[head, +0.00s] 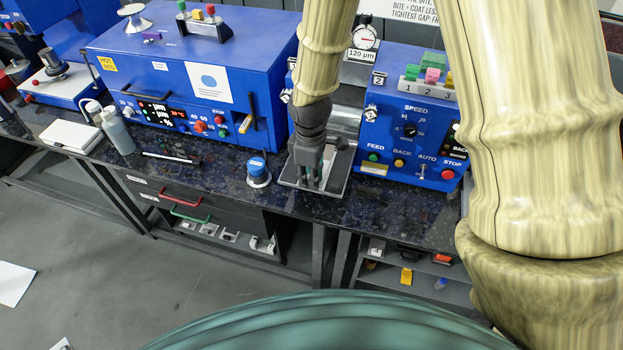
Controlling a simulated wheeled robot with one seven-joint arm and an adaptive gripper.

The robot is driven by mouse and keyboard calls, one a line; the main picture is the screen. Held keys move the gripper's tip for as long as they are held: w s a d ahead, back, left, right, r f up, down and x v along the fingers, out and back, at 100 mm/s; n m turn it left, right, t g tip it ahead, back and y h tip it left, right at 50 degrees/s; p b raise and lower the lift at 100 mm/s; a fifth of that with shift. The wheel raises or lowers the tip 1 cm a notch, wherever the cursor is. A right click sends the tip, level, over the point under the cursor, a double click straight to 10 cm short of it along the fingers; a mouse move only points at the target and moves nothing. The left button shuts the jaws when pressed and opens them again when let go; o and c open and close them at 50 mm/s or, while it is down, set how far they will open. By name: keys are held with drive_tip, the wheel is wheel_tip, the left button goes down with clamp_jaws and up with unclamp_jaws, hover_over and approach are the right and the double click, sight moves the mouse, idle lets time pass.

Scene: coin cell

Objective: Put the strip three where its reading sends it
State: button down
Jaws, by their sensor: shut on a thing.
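My gripper (309,184) points down over a flat metal tray (334,186) at the front of the bench, before the blue machine with the SPEED dial. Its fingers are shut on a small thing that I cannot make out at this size. I cannot identify strip three in this view. A white holder (428,89) numbered 1, 2 and 3 stands on top of that blue machine (394,119), with green and pink pieces at it. A dial gauge (364,38) with a "120 µm" label stands behind my gripper.
A blue-capped round container (258,171) stands just left of the tray. A large blue machine (200,75) with displays fills the bench's left part. Drawers (184,203) and shelves are below.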

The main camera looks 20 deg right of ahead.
idle(0.3)
drive_tip(key=c, duration=1.4)
unclamp_jaws()
drive_tip(key=shift+f, duration=0.1)
drive_tip(key=shift+r, duration=0.2)
drive_tip(key=shift+r+b, duration=1.4)
drive_tip(key=shift+r, duration=4.55)
